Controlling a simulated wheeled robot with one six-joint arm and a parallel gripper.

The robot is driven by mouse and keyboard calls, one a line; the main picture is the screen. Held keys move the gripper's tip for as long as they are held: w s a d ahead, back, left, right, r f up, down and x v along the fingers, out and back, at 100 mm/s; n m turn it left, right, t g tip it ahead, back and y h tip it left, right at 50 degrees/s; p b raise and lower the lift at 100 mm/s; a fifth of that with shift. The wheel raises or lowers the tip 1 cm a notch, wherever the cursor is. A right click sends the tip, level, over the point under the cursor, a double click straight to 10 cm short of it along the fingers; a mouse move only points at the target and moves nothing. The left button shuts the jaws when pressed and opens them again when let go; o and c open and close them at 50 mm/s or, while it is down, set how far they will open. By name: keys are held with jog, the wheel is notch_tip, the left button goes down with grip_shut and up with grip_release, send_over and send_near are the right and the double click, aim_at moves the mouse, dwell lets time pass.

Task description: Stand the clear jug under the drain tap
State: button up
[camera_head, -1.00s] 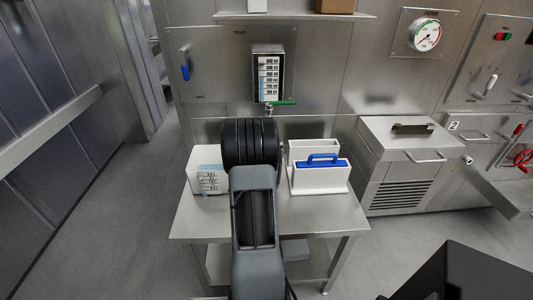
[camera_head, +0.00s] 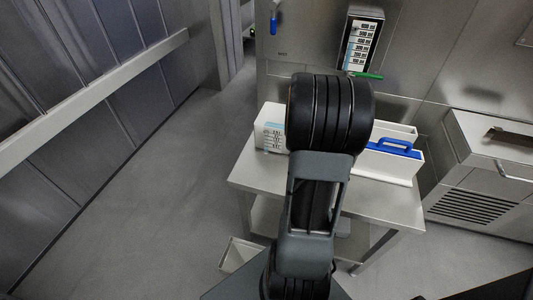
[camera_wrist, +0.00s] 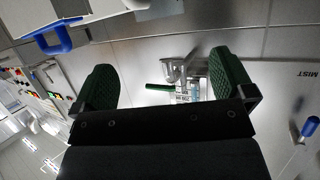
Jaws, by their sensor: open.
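The drain tap with its green handle (camera_head: 367,75) is on the steel wall below a sight gauge (camera_head: 361,43). The green handle (camera_wrist: 158,87) also shows in the wrist view, between my fingers but farther off. My gripper (camera_wrist: 167,88) is open, with nothing between its green-padded fingers; my arm hides it in the head view. A white box with pale blue and dark markings (camera_head: 271,129) stands on the steel table (camera_head: 380,205), partly behind my arm, and part of the tabletop is hidden.
A white bin with a blue handle (camera_head: 397,146) stands on the table to the right of my arm. A steel cabinet with a vent (camera_head: 475,204) is farther right. A blue lever (camera_head: 275,24) is on the wall. The floor at left is clear.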

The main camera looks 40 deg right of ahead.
jog(key=w+a+r+n+t+y, duration=0.25)
jog(key=w+a+n+y, duration=0.2)
jog(key=a, duration=0.55)
jog(key=w+a+r+n+t+y, duration=0.1)
jog(key=w+a+n+t+y, duration=0.25)
jog(key=w+a, duration=0.45)
jog(key=s+a+n+g+y, duration=0.1)
jog(key=s+a+n+y, duration=0.3)
jog(key=a, duration=0.9)
jog(key=s+a+n+g+y, duration=0.1)
jog(key=s+a+n+g, duration=0.2)
jog(key=s+a, duration=0.5)
jog(key=s+r+g, duration=0.1)
jog(key=s, duration=0.2)
jog(key=shift+s+g, duration=0.15)
jog(key=shift+g, duration=0.25)
